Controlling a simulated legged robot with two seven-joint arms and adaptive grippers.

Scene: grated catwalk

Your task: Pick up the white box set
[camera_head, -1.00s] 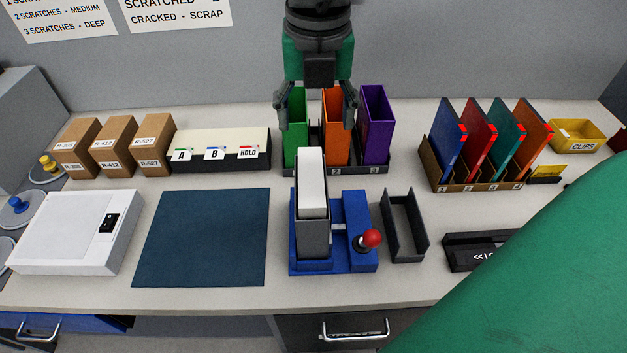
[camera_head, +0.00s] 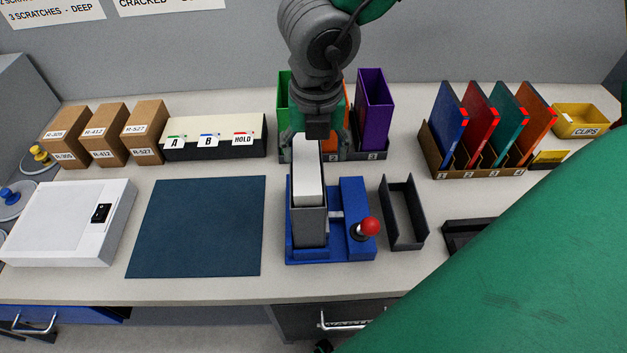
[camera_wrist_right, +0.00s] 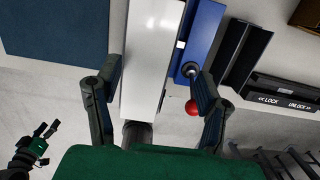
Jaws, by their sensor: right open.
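The white box set (camera_head: 307,182) stands upright in a grey holder (camera_head: 309,226) on the blue fixture (camera_head: 352,200) with a red-knobbed lever. My right gripper (camera_head: 318,138) is open at the far end of the white box set's top. In the right wrist view, the white box set (camera_wrist_right: 152,50) lies between the spread fingers of my right gripper (camera_wrist_right: 155,105); no contact is clear. A small dark gripper with a green patch, seemingly my left gripper (camera_wrist_right: 42,142), shows at that view's lower left; its jaw state is unclear.
Green, orange and purple holders (camera_head: 374,110) stand close behind. A black open bracket (camera_head: 404,215) is right of the fixture. A dark blue mat (camera_head: 196,226) and a white case (camera_head: 68,222) lie left. My green arm covers the lower right.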

